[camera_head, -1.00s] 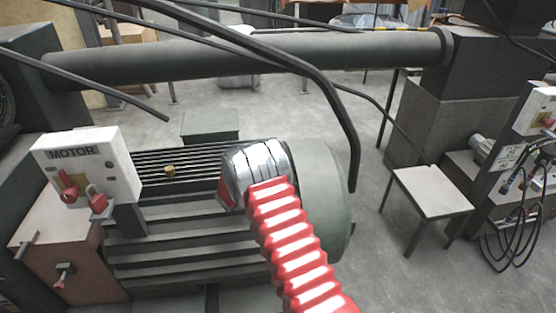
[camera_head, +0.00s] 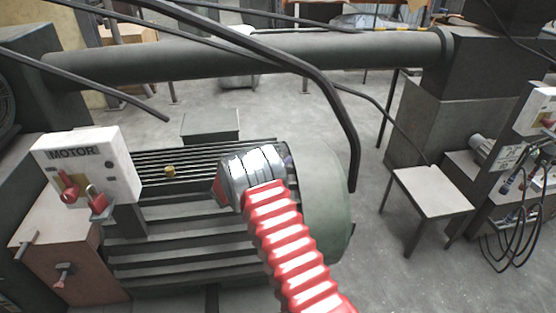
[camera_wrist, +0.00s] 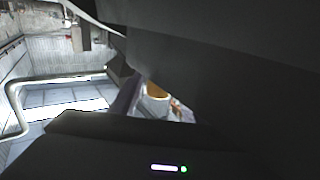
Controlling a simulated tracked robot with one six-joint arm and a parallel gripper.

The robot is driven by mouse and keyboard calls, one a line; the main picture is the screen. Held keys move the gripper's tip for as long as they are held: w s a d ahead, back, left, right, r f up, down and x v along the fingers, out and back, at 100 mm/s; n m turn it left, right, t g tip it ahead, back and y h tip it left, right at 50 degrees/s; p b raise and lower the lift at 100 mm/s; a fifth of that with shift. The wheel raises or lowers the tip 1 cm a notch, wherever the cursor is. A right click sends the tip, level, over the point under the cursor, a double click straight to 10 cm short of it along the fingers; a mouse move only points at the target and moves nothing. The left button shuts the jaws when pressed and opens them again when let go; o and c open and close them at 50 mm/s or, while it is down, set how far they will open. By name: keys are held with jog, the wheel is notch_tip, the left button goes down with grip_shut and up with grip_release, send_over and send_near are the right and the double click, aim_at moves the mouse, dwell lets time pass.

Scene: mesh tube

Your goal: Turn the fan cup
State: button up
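The green rounded fan cup (camera_head: 328,205) forms the right end of the large ribbed motor (camera_head: 185,235) in the head view. My arm, with red bellows and a silver wrist (camera_head: 255,168), reaches up in front of the motor and overlaps the cup's left part. A dark piece shows between the silver wrist and the cup, but I cannot tell whether it touches the cup. My fingertips do not show clearly in the head view. In the wrist view, large dark surfaces fill most of the picture, and I cannot tell fingers from cup there.
A white MOTOR box (camera_head: 88,165) with red switches stands at the left. A thick grey pipe (camera_head: 250,58) crosses behind, and a dark bent bar (camera_head: 335,100) hangs over the cup. A small stool (camera_head: 432,193) stands right of the cup, with open floor between them.

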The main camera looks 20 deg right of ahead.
jog(key=shift+s+a, duration=0.1)
jog(key=v, duration=1.3)
jog(key=shift+s+a, duration=0.1)
jog(key=shift+a, duration=0.15)
jog(key=shift+d, duration=0.1)
jog(key=w+d+r+n+t, duration=0.1)
jog(key=w+d+r+t, duration=0.1)
jog(key=d, duration=0.1)
jog(key=w+d+r+n+t, duration=0.1)
jog(key=w+d+r+t, duration=0.1)
jog(key=d, duration=0.1)
jog(key=w+d+r+n+t+y, duration=0.1)
jog(key=w+d+r+t, duration=0.1)
jog(key=d, duration=0.1)
jog(key=shift+w, duration=0.15)
jog(key=w+d+r+n+t+y, duration=0.1)
jog(key=d+r+n+t+y, duration=0.1)
jog(key=d+n+t+y, duration=0.7)
jog(key=s+f+n+g+y, duration=0.3)
jog(key=s+f+y, duration=0.1)
jog(key=s+y, duration=0.3)
jog(key=s+f+n+g+y, duration=0.2)
jog(key=s+f+g+y, duration=0.1)
jog(key=s+y, duration=0.3)
jog(key=shift+s+f+n+y, duration=0.4)
jog(key=shift+s+f, duration=0.05)
jog(key=shift+s, duration=0.15)
